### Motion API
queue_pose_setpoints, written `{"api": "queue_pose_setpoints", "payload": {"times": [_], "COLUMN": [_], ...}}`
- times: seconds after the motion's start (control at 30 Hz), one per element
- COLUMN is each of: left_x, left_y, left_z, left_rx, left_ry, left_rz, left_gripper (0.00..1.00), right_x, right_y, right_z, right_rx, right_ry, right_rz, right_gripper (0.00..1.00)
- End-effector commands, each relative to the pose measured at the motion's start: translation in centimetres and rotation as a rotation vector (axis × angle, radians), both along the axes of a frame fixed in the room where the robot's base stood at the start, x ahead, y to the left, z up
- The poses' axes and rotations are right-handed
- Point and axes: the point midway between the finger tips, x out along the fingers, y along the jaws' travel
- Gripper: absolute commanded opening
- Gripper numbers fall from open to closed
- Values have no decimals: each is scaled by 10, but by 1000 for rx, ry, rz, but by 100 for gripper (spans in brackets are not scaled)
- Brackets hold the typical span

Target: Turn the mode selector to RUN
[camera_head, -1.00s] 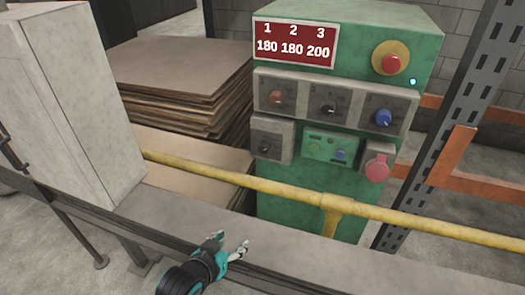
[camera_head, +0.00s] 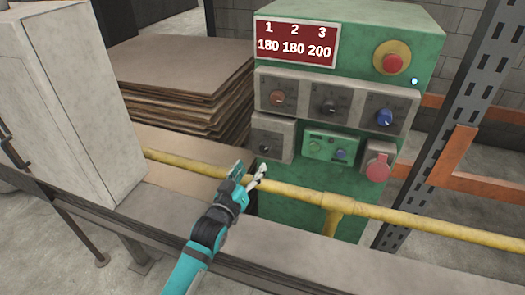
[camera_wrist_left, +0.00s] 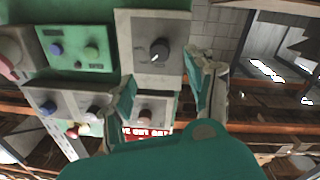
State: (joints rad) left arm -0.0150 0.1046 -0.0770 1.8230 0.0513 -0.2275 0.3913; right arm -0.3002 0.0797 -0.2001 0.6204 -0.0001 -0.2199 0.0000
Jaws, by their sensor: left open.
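The green control cabinet (camera_head: 395,30) carries several knobs; their lettering is too small to read, so I cannot confirm which is the mode selector. A black rotary knob (camera_head: 265,149) sits on its own grey plate at the lower left of the panel. It also shows in the left wrist view (camera_wrist_left: 159,50), where the panel appears upside down, with a light pointer mark on it. My left gripper (camera_head: 250,173) is open and empty, in front of and below that knob, apart from it. In the wrist view its two fingers (camera_wrist_left: 168,90) are spread below the knob. My right gripper is out of view.
A yellow rail (camera_head: 290,190) crosses in front of the cabinet, close to my left gripper. A red emergency button (camera_head: 392,63) is at upper right, a red plug (camera_head: 378,168) lower right.

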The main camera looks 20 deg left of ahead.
Motion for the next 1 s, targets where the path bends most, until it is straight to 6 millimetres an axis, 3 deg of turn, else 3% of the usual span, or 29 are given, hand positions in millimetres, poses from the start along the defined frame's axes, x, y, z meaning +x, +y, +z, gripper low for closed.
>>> {"api": "queue_pose_setpoints", "payload": {"times": [0.2, 0.43, 0.87, 1.0], "left_x": [48, 81, 92, 91], "left_y": [-4, -8, -9, -9], "left_z": [1, 0, 0, 0], "left_rx": [2, 1, 1, 1], "left_ry": [-1, 0, 0, 0], "left_rz": [0, 0, 0, 0], "left_gripper": [56, 56, 56, 39], "right_x": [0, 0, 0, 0], "right_y": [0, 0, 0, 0], "right_z": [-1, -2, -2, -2], "right_rx": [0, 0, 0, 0], "right_ry": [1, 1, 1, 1], "right_rz": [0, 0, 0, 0], "right_gripper": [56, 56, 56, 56]}}
